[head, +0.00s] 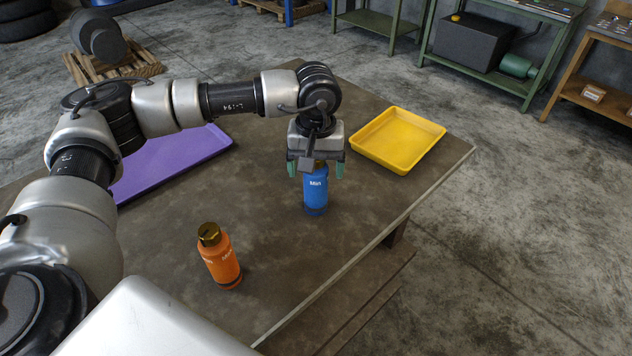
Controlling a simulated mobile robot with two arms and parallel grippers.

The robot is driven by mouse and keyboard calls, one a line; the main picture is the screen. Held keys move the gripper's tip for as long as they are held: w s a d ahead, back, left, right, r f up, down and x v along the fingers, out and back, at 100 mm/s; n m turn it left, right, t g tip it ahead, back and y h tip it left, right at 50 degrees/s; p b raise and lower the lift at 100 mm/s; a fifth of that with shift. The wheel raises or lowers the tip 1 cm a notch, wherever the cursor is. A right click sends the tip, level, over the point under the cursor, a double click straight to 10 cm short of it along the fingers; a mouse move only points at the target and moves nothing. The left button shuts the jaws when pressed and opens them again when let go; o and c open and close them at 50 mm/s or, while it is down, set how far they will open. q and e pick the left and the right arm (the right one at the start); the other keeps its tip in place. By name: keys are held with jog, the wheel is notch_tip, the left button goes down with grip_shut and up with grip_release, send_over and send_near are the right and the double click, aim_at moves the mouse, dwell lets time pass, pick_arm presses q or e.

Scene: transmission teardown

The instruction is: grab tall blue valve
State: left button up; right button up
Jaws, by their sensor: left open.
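The tall blue valve (316,194) looks like a blue bottle with white lettering and stands upright on the brown table, right of the middle. My left gripper (316,171) points down directly over it. Its two fingers are open, one on each side of the valve's upper part, with a visible gap around it. The gripper body hides the valve's top. My right gripper is not in view.
An orange bottle (221,262) with a brass cap stands nearer, to the left, on the table (270,235). A yellow tray (399,141) lies to the right, near the table edge. A purple tray (175,160) lies behind my left arm. The table between the bottles is clear.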

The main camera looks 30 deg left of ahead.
pick_arm(q)
jog(key=shift+f, duration=0.55)
jog(key=shift+r, duration=0.1)
grip_shut()
